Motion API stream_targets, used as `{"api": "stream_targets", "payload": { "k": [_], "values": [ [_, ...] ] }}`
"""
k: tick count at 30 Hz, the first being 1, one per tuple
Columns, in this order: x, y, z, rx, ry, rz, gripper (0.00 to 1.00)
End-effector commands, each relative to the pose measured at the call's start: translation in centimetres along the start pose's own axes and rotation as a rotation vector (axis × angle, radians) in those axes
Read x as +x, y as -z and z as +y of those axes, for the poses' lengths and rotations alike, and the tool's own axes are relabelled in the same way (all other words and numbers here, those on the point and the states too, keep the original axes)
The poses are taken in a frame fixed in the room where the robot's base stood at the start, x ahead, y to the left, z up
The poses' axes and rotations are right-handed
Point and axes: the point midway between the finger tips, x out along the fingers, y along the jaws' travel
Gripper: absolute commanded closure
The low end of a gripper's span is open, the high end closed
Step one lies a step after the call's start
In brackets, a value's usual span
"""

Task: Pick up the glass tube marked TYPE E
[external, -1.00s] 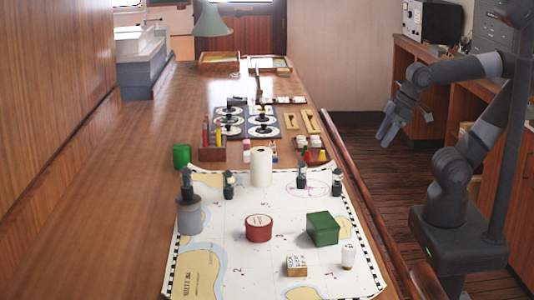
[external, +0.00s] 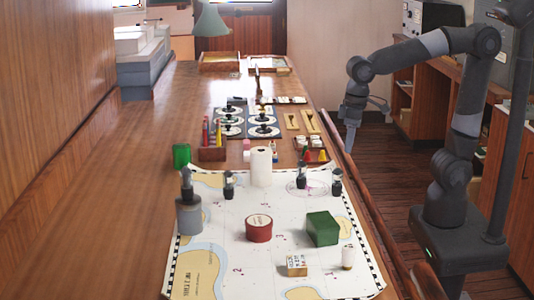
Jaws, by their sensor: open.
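One (external: 186,187) is on top of a grey cylinder at the left. Others are left of centre (external: 228,186), right of centre (external: 302,176) and near the right edge (external: 337,182). Their markings are too small to read, so I cannot tell which is TYPE E. My gripper (external: 349,140) is open and empty, pointing down near the table's right edge, above and behind the rightmost tube in the picture.
The chart (external: 205,240) also bears a grey cylinder (external: 189,216), white roll (external: 261,168), red tin (external: 259,228), green box (external: 322,229), small patterned box (external: 296,265) and white cylinder (external: 348,258). Racks and dials stand behind. The table's left side is clear.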

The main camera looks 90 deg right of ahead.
Motion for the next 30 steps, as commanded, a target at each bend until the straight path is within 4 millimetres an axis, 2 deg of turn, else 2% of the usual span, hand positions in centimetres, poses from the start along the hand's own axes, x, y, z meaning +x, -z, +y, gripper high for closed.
{"api": "stream_targets", "payload": {
  "k": [3,9,18,26,30],
  "values": [
    [1.0,1.6,-0.9,0.040,-0.019,-0.056,0.45],
    [1.9,2.6,-1.6,0.074,-0.035,-0.097,0.45],
    [6.2,2.2,-1.4,0.076,-0.037,-0.101,0.45],
    [8.4,2.1,-1.4,0.076,-0.037,-0.101,0.45],
    [10.6,2.0,-1.4,0.076,-0.037,-0.101,0.45]
  ]
}}
